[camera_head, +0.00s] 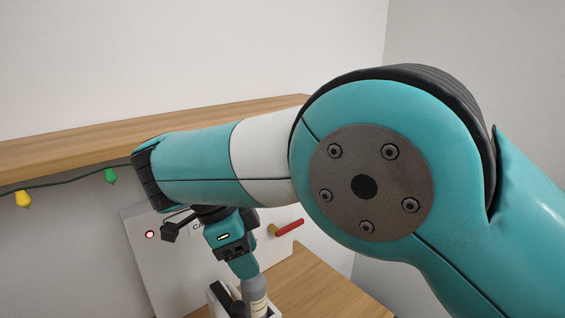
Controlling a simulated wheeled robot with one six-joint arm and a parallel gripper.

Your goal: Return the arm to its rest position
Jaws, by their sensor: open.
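My teal and white arm reaches from the right edge across the frame to the left. It is bent at the large round joint and is raised, not folded. From its far left end the wrist hangs down, with my gripper (236,262) below it. The gripper looks open and empty, but its fingertips are hard to make out against the things at the bottom edge.
A wooden shelf (60,145) runs along the wall behind the arm, with a string of coloured bulbs (110,176) below. A pale panel (150,270) with a red light and a red handle (290,228) stands behind the wrist. A wooden counter (320,290) lies below.

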